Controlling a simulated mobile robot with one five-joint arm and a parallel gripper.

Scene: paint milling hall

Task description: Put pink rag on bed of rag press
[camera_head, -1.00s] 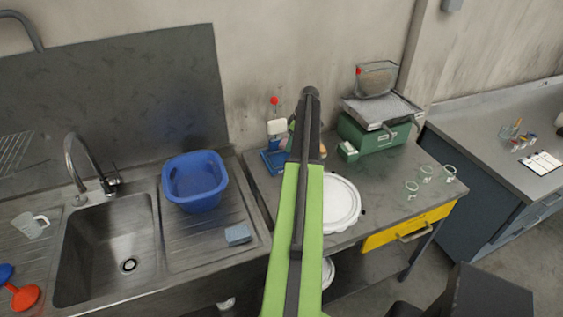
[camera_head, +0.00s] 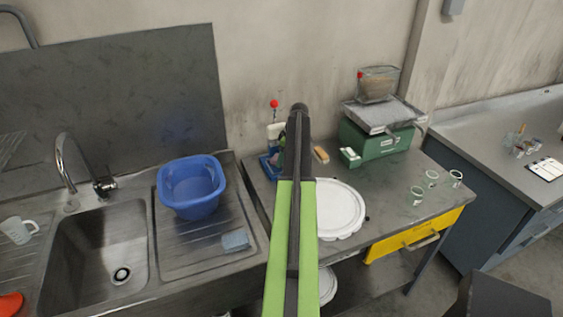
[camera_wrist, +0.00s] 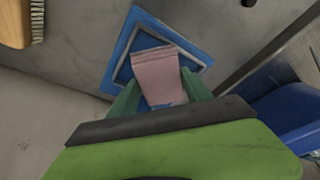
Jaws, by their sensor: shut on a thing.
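The pink rag (camera_wrist: 157,72) is held between the green fingers of my gripper (camera_wrist: 160,90) in the wrist view. In the head view this looks like the blue base of a small stand with a red knob (camera_head: 274,104), probably the rag press, on the bench left of my arm. My arm hides part of the press, and the gripper and rag are not clearly visible there.
A wooden brush (camera_head: 320,154) lies right of the press, with a white round lid (camera_head: 338,208) nearer. A green machine (camera_head: 378,140) stands behind to the right. A blue basin (camera_head: 191,190) stands left by the sink (camera_head: 100,250). Glass rings (camera_head: 417,195) lie at the bench's right.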

